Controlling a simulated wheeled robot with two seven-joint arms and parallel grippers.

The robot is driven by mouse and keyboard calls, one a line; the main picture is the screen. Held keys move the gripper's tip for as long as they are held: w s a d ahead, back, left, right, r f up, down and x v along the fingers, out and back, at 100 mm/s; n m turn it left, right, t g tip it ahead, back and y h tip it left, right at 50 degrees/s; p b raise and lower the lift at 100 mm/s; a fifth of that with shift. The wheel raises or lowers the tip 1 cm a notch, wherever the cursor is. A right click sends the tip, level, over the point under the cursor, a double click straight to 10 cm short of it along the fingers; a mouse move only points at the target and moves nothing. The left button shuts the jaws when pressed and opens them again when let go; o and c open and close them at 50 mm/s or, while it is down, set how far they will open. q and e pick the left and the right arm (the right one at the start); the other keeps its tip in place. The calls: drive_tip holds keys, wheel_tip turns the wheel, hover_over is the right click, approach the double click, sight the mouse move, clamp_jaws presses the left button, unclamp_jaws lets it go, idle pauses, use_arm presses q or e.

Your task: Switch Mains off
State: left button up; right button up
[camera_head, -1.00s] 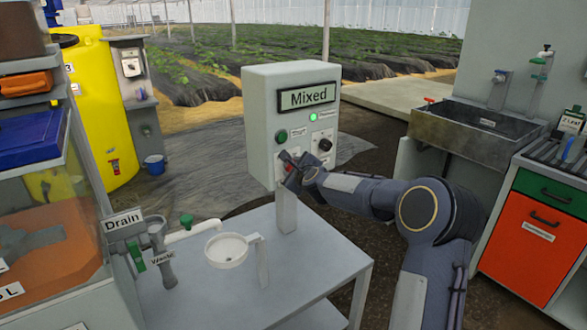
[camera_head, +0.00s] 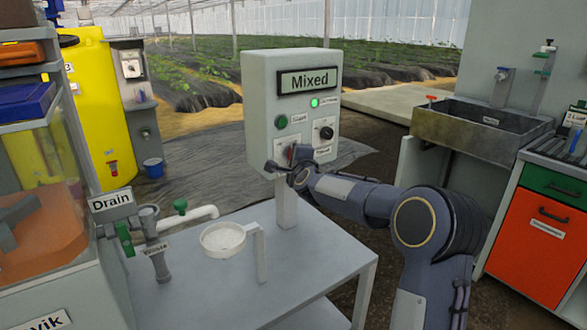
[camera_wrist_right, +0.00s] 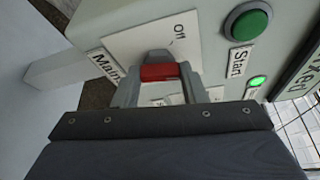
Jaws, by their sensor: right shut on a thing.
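The grey control box (camera_head: 259,110) stands on a post and shows "Mixed" on its display. The Mains switch has a red handle (camera_wrist_right: 160,72) on a white plate (camera_wrist_right: 150,40), with "Off" printed on the plate and a partly covered Mains label beside it. The red handle also shows at the lower left of the box in the head view (camera_head: 291,154). My right gripper (camera_wrist_right: 160,78) is shut on the red handle, one finger on each side. In the head view my right gripper (camera_head: 288,170) is at the box's lower front. My left gripper is not in view.
The green Start button (camera_head: 282,121), a lit green lamp (camera_head: 314,103) and a black knob (camera_head: 326,133) are close by on the box. A grey table (camera_head: 300,262) with a white strainer cup (camera_head: 222,240) is below. A sink (camera_head: 470,130) stands right.

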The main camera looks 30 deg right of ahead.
drive_tip(key=shift+d+f+n+t+y+b, duration=0.15)
drive_tip(key=shift+n+t+b, duration=0.6)
drive_tip(key=shift+n+b, duration=1.8)
drive_tip(key=shift+a+f+n+t+y+b, duration=0.2)
drive_tip(key=shift+n+t+b, duration=0.95)
drive_tip(key=shift+b, duration=2.25)
drive_tip(key=shift+d+f+n+t+y+b, duration=0.15)
drive_tip(key=shift+f+n+t+b, duration=0.2)
drive_tip(key=shift+n+b, duration=2.35)
drive_tip(key=shift+r+m+b, duration=0.15)
drive_tip(key=shift+m+b, duration=0.15)
drive_tip(key=o, duration=1)
drive_tip(key=shift+r, duration=0.1)
drive_tip(key=shift+s, duration=0.1)
drive_tip(key=v, duration=0.7)
drive_tip(key=shift+s, duration=0.3)
